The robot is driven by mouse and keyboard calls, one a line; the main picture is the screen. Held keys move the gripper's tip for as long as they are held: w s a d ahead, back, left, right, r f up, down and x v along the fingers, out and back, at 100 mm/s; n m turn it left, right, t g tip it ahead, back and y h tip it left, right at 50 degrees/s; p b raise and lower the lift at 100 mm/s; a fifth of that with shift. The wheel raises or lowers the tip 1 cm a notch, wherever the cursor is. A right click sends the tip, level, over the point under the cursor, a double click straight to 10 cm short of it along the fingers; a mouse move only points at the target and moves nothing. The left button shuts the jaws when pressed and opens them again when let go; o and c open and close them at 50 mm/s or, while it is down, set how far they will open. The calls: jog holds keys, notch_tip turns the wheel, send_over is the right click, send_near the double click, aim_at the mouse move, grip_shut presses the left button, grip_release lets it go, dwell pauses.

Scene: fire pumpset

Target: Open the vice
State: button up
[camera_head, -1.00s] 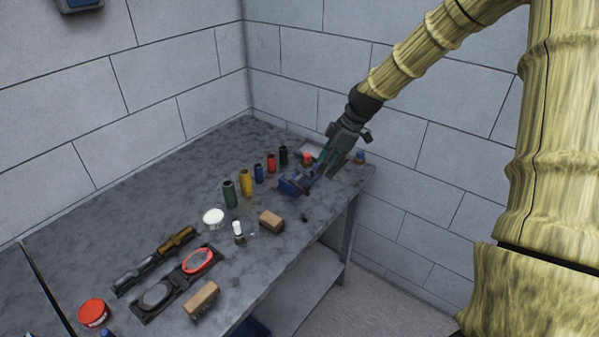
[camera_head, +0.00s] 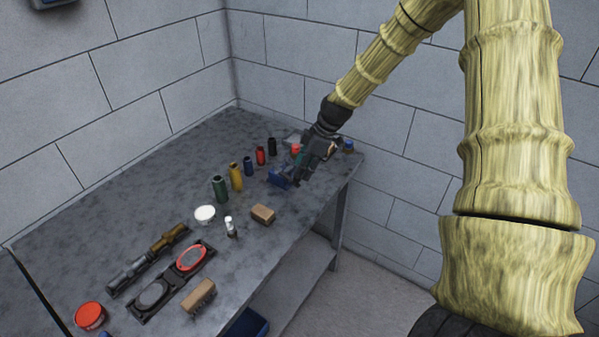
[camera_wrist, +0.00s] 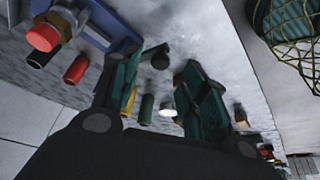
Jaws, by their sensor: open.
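The blue vice (camera_head: 280,176) stands on the grey workbench near its far right end. In the wrist view the blue vice body (camera_wrist: 105,35) is at the upper left, with a dark handle end (camera_wrist: 160,57) beside my fingers. My gripper (camera_head: 303,176) is at the vice's right side in the head view and partly hides it. In the wrist view my gripper (camera_wrist: 165,75) shows two teal-padded fingers spread apart, with nothing seen between the pads. The dark handle end lies near the fingertips; I cannot tell if they touch it.
Several coloured cylinders, such as the yellow one (camera_head: 236,177), stand left of the vice. Walls close off the back and right.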

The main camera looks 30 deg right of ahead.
jog(key=shift+p+x, duration=0.45)
jog(key=shift+x, duration=1.4)
grip_shut()
